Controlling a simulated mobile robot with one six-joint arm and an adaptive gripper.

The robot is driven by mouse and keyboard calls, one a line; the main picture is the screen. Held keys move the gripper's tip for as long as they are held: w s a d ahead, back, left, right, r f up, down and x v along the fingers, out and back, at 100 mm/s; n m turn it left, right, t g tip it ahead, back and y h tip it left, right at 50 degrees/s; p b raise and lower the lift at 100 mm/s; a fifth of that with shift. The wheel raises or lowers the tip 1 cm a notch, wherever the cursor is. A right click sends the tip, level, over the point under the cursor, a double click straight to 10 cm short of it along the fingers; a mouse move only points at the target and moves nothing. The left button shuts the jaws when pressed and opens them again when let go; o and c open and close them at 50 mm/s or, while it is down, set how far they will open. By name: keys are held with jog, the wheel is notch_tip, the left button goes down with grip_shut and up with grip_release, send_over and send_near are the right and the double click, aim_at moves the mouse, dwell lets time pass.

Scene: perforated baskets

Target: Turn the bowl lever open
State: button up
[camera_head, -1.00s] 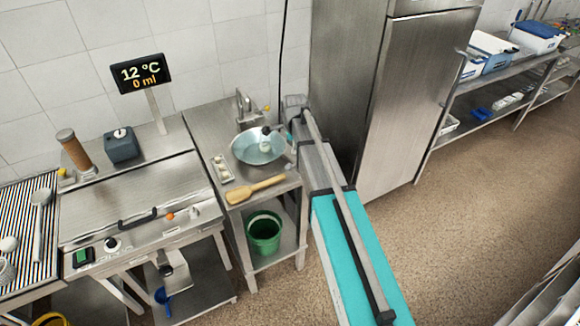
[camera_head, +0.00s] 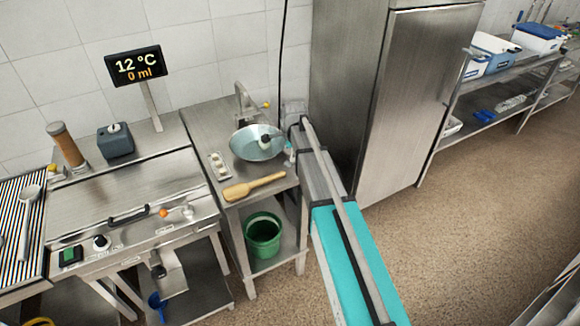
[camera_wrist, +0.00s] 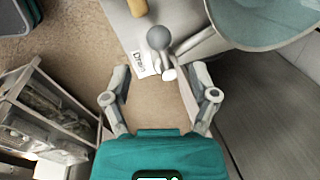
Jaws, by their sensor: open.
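A shallow metal bowl (camera_head: 243,148) stands on the steel side table, with a dark and pale fitting showing inside it. In the wrist view the bowl (camera_wrist: 275,22) fills the upper right. Beside it is a lever with a round grey knob (camera_wrist: 158,38), with a metal tube running toward the bowl. A white label reading "Drain" (camera_wrist: 141,64) lies next to the lever. My gripper (camera_wrist: 160,80) is open and empty; its two fingers are spread, with the knob ahead of their tips and roughly between them. In the head view my arm mostly hides the gripper at the bowl's right side.
A wooden paddle (camera_head: 253,187) lies at the table's front edge. A green bucket (camera_head: 263,235) stands on the shelf below. A tap (camera_head: 243,95) stands behind the bowl. A tall steel fridge (camera_head: 415,100) is close to my arm's right. The floor to the right is open.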

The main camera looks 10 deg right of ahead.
aim_at(289, 161)
jog(key=shift+w+f+b, duration=0.2)
jog(key=shift+f+b, duration=0.7)
jog(key=shift+f, duration=0.1)
jog(key=shift+w+f+b, duration=0.2)
jog(key=shift+f+b, duration=0.65)
jog(key=shift+f, duration=0.1)
jog(key=shift+w+f+b, duration=0.2)
jog(key=shift+f+b, duration=0.7)
jog(key=shift+f, duration=0.1)
grip_shut()
